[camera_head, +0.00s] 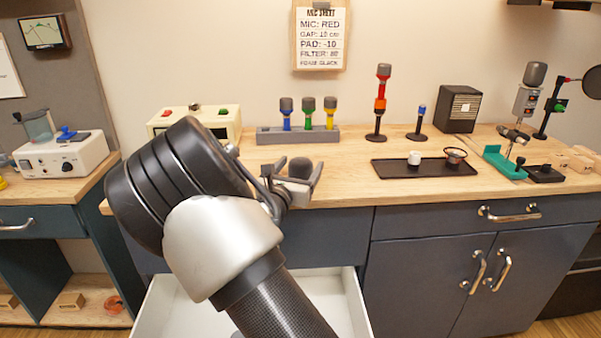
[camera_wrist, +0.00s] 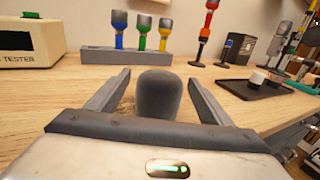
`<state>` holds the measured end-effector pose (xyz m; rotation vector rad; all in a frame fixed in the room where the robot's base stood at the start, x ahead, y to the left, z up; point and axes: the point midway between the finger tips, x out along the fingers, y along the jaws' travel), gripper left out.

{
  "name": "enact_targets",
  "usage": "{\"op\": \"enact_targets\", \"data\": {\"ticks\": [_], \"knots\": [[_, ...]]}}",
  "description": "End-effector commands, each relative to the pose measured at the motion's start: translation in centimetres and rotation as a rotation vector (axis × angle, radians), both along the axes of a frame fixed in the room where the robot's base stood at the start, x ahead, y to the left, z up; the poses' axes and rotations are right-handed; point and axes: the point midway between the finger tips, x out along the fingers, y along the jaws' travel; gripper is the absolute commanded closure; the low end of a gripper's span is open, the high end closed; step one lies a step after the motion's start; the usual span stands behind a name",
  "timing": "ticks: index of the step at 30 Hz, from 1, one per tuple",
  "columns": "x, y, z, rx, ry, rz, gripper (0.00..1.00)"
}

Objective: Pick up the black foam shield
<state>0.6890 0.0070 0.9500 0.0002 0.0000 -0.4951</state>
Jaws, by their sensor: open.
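The black foam shield (camera_wrist: 158,95) is a dark grey, rounded, capsule-like piece. In the wrist view it stands upright between the two open fingers of my gripper (camera_wrist: 158,92), with a visible gap on each side. In the head view the foam shield (camera_head: 299,168) shows between the fingertips of my gripper (camera_head: 292,180), over the front part of the wooden counter. Its lower part is hidden behind the gripper body. I cannot tell what it rests on.
Behind stands a grey rack (camera_head: 298,134) with blue, green and yellow microphones. A cream tester box (camera_head: 226,118) is to its left. A black tray (camera_head: 424,167) with small cups lies to the right. An open white drawer (camera_head: 165,304) juts out below my arm.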

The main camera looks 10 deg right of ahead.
Motion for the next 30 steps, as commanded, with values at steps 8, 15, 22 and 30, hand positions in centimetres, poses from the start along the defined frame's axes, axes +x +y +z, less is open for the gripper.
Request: {"op": "enact_targets", "data": {"ticks": [8,15,22,30], "knots": [[0.7,-0.4,0.1,0.000,0.000,0.000,0.27],[0.6,-0.4,0.1,0.000,0.000,0.000,0.59],[0.6,-0.4,0.1,0.000,-0.001,0.000,0.73],[0.6,-0.4,2.7,0.003,-0.003,-0.001,0.73]]}}
